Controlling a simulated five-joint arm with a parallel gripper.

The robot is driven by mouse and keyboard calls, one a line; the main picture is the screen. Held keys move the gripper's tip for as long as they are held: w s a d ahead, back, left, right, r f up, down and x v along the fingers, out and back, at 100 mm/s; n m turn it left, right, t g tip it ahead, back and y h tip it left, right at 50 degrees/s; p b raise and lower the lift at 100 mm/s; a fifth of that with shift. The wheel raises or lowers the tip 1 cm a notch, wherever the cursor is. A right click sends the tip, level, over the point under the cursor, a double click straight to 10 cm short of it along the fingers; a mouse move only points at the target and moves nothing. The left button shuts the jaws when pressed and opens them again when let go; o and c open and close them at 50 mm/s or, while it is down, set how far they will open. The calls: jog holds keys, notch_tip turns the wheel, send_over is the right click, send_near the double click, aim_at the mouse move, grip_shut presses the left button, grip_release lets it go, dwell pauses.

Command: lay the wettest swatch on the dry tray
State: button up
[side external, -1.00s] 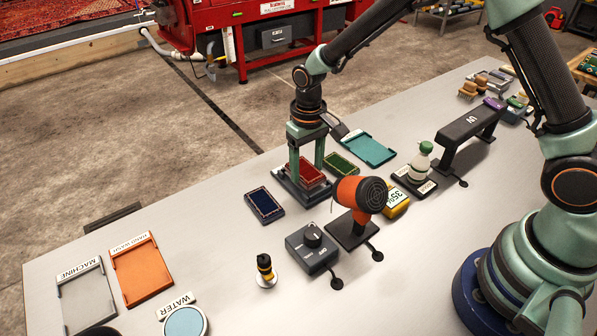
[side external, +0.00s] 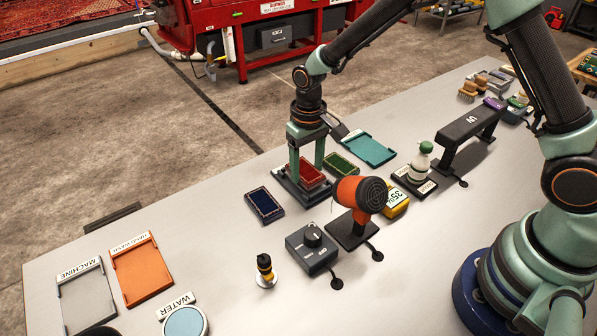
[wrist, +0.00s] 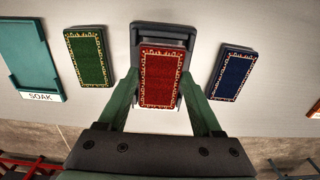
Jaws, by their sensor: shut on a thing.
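A red swatch with a pale patterned border (wrist: 161,78) is between the fingers of my gripper (wrist: 160,88), which is shut on it. In the side view my gripper (side external: 307,176) points down, with the red swatch (side external: 311,172) low between its fingers. A dark grey tray-like base (wrist: 165,29) lies under or just behind the swatch; I cannot tell whether they touch. A green swatch (side external: 342,164) and a navy swatch (side external: 264,205) lie flat on either side. No tray label reading dry is legible. Which swatch is wettest does not show.
A teal tray (side external: 369,148) labelled SOAK is behind the green swatch. An orange blower (side external: 361,194) and a dark dial box (side external: 311,249) stand in front. Orange (side external: 141,269) and grey (side external: 83,298) trays lie left.

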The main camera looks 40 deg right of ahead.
jog(key=shift+f, duration=0.4)
dwell(0.3)
jog(key=o, duration=1.4)
jog(key=shift+r, duration=3.55)
